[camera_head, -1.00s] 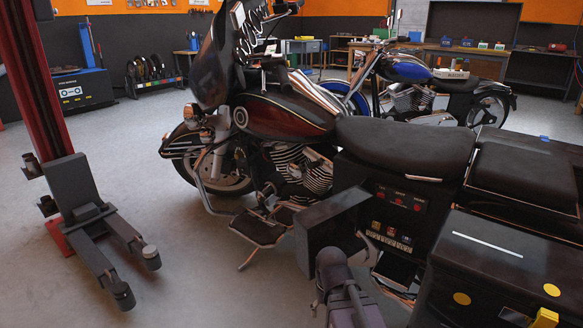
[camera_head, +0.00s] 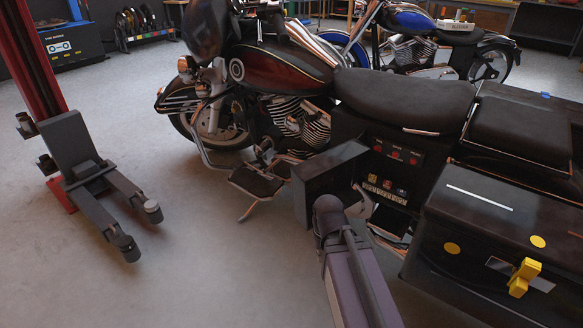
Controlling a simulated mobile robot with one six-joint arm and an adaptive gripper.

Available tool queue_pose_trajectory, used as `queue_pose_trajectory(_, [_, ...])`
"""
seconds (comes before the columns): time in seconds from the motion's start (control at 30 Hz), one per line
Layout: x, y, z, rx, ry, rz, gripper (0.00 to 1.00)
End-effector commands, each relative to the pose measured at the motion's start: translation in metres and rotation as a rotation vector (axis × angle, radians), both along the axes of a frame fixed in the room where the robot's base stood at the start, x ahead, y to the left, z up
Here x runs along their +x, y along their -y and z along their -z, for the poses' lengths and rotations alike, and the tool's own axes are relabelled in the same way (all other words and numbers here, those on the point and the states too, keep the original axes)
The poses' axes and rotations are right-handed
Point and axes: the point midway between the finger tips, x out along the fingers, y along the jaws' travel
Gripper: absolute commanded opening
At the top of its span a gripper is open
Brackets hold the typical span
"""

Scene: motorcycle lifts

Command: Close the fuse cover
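The fuse cover (camera_head: 328,176) is a dark flat panel standing open, swung out from the left side of the fuse box on the dark red motorcycle. To its right the fuse panel (camera_head: 388,187) is exposed, with red labels above and coloured fuses below. My arm comes up from the bottom edge, and its wrist end is just in front of the cover's lower right part. A grey part of my gripper (camera_head: 363,205) shows right of the wrist, beside the cover's right end. The fingertips are mostly hidden, so I cannot tell whether they touch the cover or how far apart they are.
A black side case (camera_head: 480,225) with a yellow latch (camera_head: 523,277) sits close right of my arm. The footboard (camera_head: 257,182) juts out left of the cover. A red lift post with grey arms (camera_head: 100,200) stands at left. The floor between is clear.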

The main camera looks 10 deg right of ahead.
Motion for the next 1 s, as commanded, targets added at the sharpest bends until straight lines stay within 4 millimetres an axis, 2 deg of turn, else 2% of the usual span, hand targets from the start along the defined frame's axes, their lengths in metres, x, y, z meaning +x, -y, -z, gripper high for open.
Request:
queue_pose_trajectory(0.03, [0.0, 0.0, -0.012, 0.0, 0.0, 0.0, 0.0])
queue_pose_trajectory(0.5, [0.0, 0.0, -0.089, 0.0, 0.0, 0.0, 0.0])
queue_pose_trajectory(0.7, [0.0, 0.0, -0.104, 0.0, 0.0, 0.0, 0.0])
queue_pose_trajectory(1.0, [0.0, 0.0, -0.104, 0.0, 0.0, 0.0, 0.0])
